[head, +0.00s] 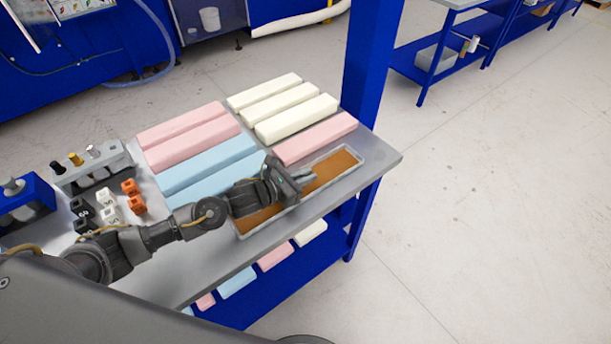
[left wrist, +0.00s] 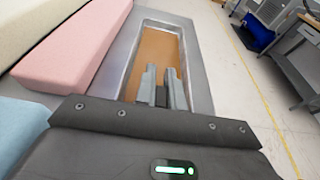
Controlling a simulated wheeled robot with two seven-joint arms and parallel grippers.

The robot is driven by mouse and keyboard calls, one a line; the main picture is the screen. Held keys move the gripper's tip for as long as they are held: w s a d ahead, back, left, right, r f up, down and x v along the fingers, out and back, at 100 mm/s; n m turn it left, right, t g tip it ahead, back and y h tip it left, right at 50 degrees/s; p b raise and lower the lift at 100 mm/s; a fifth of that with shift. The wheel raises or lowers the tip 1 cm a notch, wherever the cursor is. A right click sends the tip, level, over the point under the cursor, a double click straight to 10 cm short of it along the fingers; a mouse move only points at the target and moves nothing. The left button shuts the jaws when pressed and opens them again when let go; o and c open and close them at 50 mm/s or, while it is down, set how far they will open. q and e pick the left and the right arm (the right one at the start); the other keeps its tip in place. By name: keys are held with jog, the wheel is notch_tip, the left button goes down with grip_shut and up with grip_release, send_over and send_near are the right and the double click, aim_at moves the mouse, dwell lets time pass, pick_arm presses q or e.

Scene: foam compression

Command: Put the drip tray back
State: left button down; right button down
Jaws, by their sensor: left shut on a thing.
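The drip tray (head: 338,166) is long and shallow, with a light grey rim and a brown inside. It lies along the front right edge of the grey worktable, and its far part fills the upper middle of the left wrist view (left wrist: 158,50). My left gripper (head: 306,177) reaches over the tray's middle and is shut on it. In the left wrist view both fingers (left wrist: 162,85) are close together over the brown inside, with a dark part between them. The gripped spot is partly hidden by the gripper. My right gripper is not in view.
Pink foam (head: 316,138), blue foam (head: 207,163) and cream foam (head: 296,117) blocks lie behind the tray. Small orange blocks (head: 132,196) and a rack (head: 92,167) stand at left. A blue post (head: 373,60) rises at the table's back right corner.

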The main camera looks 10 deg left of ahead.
pick_arm(q)
jog(key=c, duration=1.4)
grip_release()
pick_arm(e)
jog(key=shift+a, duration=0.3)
pick_arm(q)
jog(key=shift+f, duration=0.1)
